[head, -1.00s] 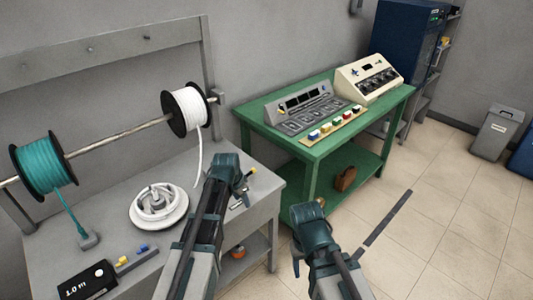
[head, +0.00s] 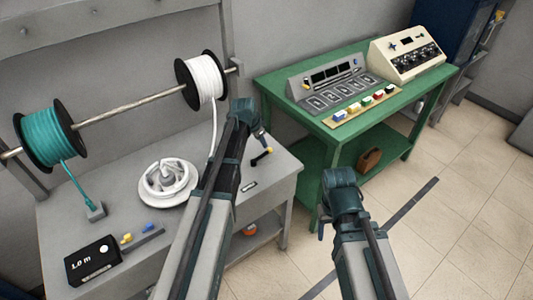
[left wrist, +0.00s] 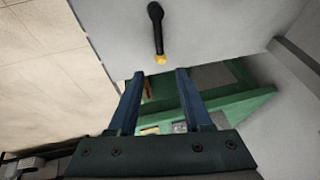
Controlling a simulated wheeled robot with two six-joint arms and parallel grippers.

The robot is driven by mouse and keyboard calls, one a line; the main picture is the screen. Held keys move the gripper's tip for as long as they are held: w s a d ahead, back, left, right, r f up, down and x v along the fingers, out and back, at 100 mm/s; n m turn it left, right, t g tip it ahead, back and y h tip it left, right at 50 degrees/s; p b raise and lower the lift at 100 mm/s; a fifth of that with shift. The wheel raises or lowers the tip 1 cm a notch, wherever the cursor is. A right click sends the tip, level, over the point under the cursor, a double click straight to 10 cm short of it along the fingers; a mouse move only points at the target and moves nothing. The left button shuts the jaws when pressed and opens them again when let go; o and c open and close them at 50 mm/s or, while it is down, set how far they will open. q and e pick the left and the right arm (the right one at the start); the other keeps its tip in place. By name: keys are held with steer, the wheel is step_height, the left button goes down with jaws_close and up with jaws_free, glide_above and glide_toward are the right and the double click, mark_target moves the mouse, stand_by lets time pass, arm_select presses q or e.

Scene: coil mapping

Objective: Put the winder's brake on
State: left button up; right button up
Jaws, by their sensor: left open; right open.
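The winder (head: 168,182), a white round reel with a raised hub, sits on the grey bench; I cannot make out its brake. A short black handle with a yellow end (head: 262,157) lies on the bench right of the winder; it also shows in the left wrist view (left wrist: 156,30). My left gripper (left wrist: 160,74) is open and empty, its fingertips just short of the yellow end in that picture. In the head view my left arm passes right of the winder. My right gripper (head: 340,190) is open in front of the green table, away from the winder.
Teal (head: 47,135) and white (head: 202,80) spools hang on a rod behind the bench (head: 130,245). White strand runs down beside the winder. A black length display (head: 92,262) stands front left. The green table (head: 290,90) holds a panel (head: 330,85) and cream instrument (head: 405,58).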

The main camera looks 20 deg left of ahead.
mark_target(267, 151)
arm_select(q)
steer(key=b+x, duration=1)
steer(key=x, duration=0.2)
steer(key=shift+f, duration=0.25)
jaws_close()
steer(key=shift+w+r, duration=0.1)
stand_by(0.9)
